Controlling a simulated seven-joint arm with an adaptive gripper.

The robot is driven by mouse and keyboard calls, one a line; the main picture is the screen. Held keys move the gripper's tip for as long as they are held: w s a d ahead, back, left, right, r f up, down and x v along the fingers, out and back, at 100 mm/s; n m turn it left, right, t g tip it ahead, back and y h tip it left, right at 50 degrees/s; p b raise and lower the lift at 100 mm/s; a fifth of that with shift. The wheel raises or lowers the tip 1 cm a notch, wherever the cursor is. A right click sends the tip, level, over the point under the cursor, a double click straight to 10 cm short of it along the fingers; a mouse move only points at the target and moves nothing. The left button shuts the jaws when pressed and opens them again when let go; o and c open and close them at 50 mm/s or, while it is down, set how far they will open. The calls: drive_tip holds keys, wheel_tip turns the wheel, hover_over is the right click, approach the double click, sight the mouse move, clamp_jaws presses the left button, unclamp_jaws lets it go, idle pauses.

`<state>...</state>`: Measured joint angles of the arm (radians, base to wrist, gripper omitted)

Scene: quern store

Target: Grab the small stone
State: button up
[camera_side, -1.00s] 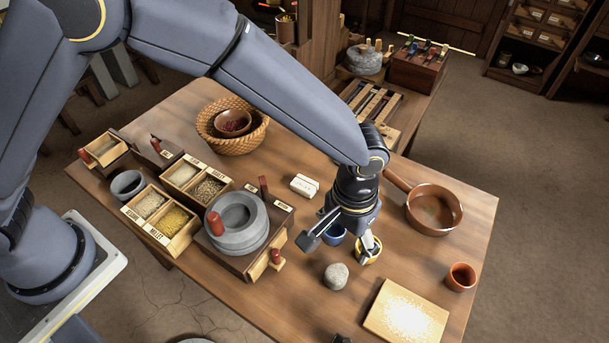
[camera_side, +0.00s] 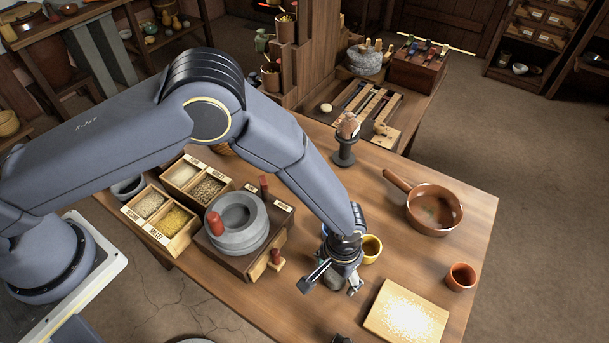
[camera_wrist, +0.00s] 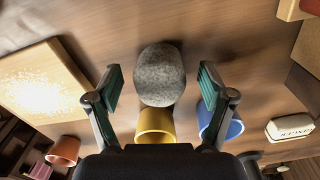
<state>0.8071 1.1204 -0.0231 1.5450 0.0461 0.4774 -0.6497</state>
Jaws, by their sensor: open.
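The small stone (camera_wrist: 160,76) is grey, speckled and rounded. In the wrist view it lies on the table between the two fingers of my gripper (camera_wrist: 160,88), with a gap on each side. In the side view my gripper (camera_side: 330,284) is low over the table with its fingers spread, and the stone (camera_side: 331,279) shows only partly below and behind it. I cannot tell from the side view how high the fingertips are above the table.
A yellow cup (camera_wrist: 155,126) and a blue cup (camera_wrist: 228,124) stand close beside the stone. A pale board (camera_side: 406,311) lies to the right. A terracotta cup (camera_side: 461,276) and a brown pan (camera_side: 434,208) stand further right. A stone quern (camera_side: 257,238) stands left.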

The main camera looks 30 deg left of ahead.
drive_tip(key=shift+f, duration=0.4)
drive_tip(key=shift+c, duration=0.4)
drive_tip(key=c, duration=1.3)
drive_tip(key=shift+c, duration=0.5)
drive_tip(key=shift+r, duration=0.2)
